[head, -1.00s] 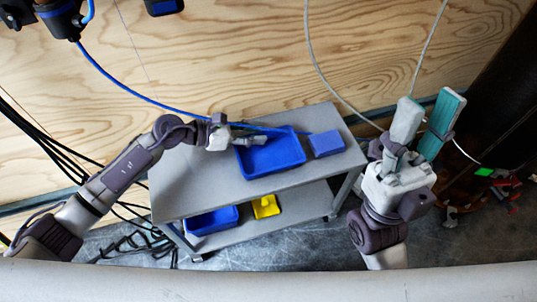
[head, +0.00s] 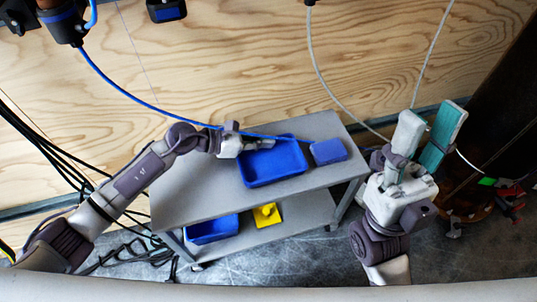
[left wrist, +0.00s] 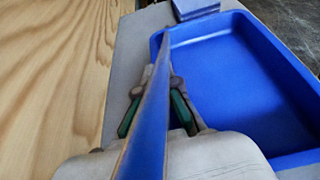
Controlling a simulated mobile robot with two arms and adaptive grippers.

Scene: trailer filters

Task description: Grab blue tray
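The blue tray (head: 272,163) is a shallow, empty rectangular tray on the grey cart's top shelf. It also fills the right side of the left wrist view (left wrist: 235,80). My left gripper (head: 268,144) is at the tray's back left rim. In the left wrist view, the left gripper's green-padded fingers (left wrist: 157,88) stand apart beside the tray's left wall; contact is unclear. A blue cable (left wrist: 150,120) crosses in front and hides the space between them. My right gripper (head: 430,118) is open and empty, right of the cart.
A blue box (head: 328,151) sits right of the tray on the cart (head: 190,190). The lower shelf holds another blue tray (head: 212,229) and a yellow item (head: 266,215). The hanging blue cable (head: 125,88) runs over the cart. A plywood wall (head: 240,60) stands behind.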

